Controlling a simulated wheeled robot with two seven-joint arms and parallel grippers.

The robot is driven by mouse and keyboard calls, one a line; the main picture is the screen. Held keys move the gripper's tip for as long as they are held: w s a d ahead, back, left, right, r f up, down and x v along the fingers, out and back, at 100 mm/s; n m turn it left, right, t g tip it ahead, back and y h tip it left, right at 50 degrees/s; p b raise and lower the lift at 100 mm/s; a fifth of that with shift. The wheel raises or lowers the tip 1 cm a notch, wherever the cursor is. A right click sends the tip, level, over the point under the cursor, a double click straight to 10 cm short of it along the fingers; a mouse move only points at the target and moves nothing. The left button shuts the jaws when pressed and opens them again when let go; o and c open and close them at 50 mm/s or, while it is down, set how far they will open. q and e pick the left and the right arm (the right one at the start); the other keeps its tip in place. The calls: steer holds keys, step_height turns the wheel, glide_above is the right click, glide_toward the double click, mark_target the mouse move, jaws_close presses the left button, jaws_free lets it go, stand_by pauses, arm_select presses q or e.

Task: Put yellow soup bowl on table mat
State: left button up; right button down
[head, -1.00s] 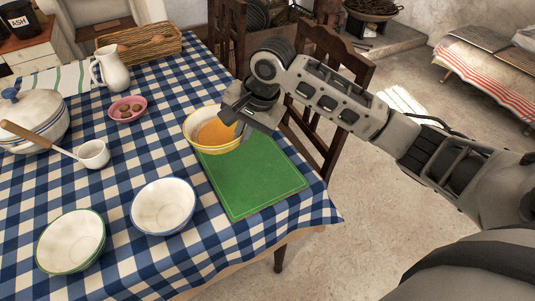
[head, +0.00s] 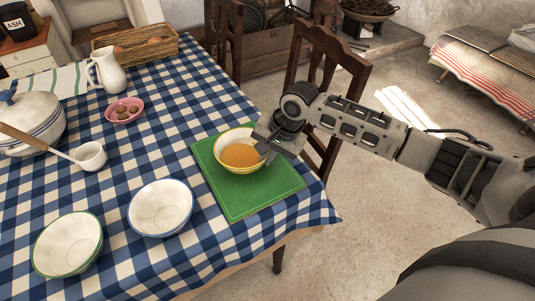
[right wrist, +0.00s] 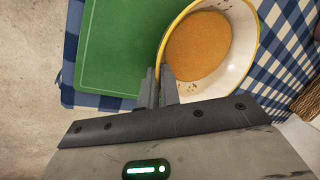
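The yellow soup bowl (head: 222,163), white with a yellow rim and orange soup inside, is over the far part of the green table mat (head: 250,197). I cannot tell whether it rests on the mat or hangs just above it. It looks about level. My right gripper (head: 266,150) is at the bowl's right rim. In the right wrist view its fingers (right wrist: 158,86) are close together with the rim of the bowl (right wrist: 243,70) between them, and the mat (right wrist: 112,45) shows to the left. My left gripper is out of view.
A blue-rimmed bowl (head: 160,208) and a green-rimmed bowl (head: 68,244) stand empty left of the mat. A wooden chair (head: 328,66) stands at the table's right side.

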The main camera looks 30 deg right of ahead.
steer(key=c, duration=1.6)
jaws_free()
steer(key=shift+f, duration=0.1)
steer(key=p+v, duration=0.1)
steer(key=v, duration=1.1)
